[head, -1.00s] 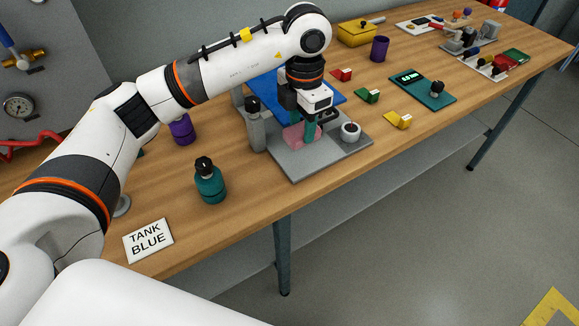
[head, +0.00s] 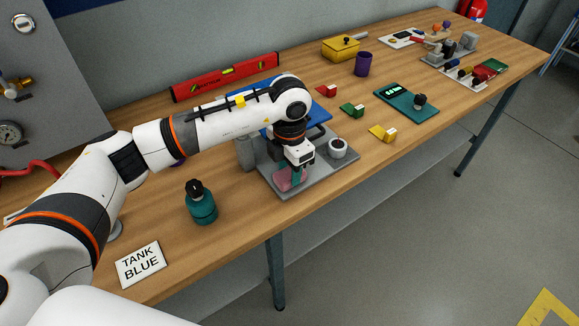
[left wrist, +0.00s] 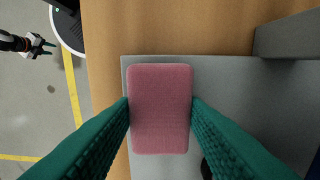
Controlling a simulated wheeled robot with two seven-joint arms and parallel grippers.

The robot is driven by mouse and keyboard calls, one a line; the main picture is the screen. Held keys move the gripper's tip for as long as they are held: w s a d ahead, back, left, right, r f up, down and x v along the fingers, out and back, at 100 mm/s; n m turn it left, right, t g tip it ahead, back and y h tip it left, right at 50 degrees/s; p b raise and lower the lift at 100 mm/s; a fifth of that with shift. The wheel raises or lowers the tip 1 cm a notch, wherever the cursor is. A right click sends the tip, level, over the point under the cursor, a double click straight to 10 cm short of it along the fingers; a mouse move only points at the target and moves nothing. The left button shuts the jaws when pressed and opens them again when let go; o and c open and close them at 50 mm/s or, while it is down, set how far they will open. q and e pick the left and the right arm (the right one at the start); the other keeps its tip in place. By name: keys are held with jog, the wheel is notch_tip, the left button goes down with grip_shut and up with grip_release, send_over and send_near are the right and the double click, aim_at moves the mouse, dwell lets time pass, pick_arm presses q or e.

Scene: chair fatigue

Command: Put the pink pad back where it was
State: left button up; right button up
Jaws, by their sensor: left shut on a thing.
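My left gripper (head: 290,175) is shut on the pink pad (head: 283,183). In the left wrist view the pad (left wrist: 160,110) is a ribbed pink block between the two teal fingers. It is over the edge part of a grey plate (left wrist: 230,80); I cannot tell if it touches the plate. In the head view the pad is over the near left corner of the grey plate (head: 325,171). My right gripper (left wrist: 38,46) shows small in the left wrist view, away from the table, its fingers apart and empty.
A white round cup-like part (head: 338,149) stands on the plate's right side. A grey block (head: 245,153) stands at its left. A teal bottle (head: 201,205) and a "TANK BLUE" sign (head: 140,264) are nearer left. Red, green and yellow (head: 383,134) blocks lie right.

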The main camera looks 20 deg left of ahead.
aim_at(290, 172)
pick_arm(q)
jog(key=o, duration=0.9)
jog(key=shift+f, duration=0.1)
jog(key=shift+o, duration=0.2)
jog(key=shift+r, duration=0.3)
notch_tip(290, 172, up, 12)
jog(key=b, duration=0.2)
jog(key=shift+f, duration=0.15)
